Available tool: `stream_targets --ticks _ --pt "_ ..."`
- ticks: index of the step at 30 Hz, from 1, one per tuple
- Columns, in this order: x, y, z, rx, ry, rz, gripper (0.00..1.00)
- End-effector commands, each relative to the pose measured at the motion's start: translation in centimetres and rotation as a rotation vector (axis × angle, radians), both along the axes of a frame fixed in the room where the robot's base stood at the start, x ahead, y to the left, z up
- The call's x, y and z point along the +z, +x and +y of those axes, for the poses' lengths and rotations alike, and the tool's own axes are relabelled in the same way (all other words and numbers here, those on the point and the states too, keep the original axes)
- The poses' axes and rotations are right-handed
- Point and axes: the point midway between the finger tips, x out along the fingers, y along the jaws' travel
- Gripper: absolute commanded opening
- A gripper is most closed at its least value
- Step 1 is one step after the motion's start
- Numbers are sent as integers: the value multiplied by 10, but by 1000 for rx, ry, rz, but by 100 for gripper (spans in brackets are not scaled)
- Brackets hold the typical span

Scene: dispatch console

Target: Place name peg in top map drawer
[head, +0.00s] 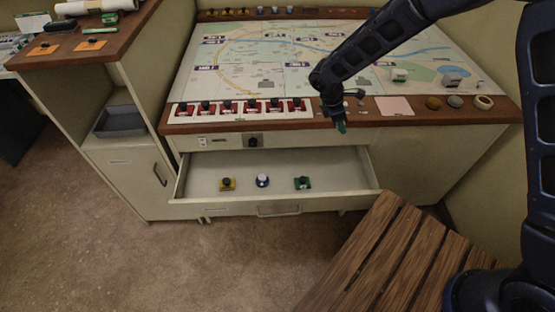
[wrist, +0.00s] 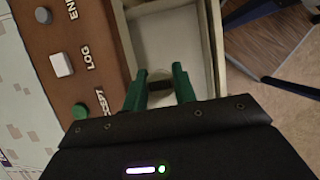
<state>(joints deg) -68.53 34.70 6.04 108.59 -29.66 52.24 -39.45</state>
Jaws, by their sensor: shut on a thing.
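My gripper (head: 341,127) is over the console's front edge, above the right part of the open top map drawer (head: 335,187). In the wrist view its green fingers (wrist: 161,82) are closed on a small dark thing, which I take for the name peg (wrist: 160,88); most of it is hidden. The drawer is pulled out, and its pale floor and walls also show beyond the fingers in the wrist view (wrist: 170,38).
Several red pieces with black knobs (head: 252,107) line the console's front left. A brown slatted wooden surface (head: 375,255) stands in front of the drawer's right end. A side cabinet (head: 125,170) stands left. The drawer floor's right part is bare.

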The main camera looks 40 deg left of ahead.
Motion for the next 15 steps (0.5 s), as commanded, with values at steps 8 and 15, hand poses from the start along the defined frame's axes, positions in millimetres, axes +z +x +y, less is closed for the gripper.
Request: stream_targets --ticks 8,15 --pt "-16 -6 -2 4 -4 1 6" --pt "-67 -7 -2 5 -5 1 6"
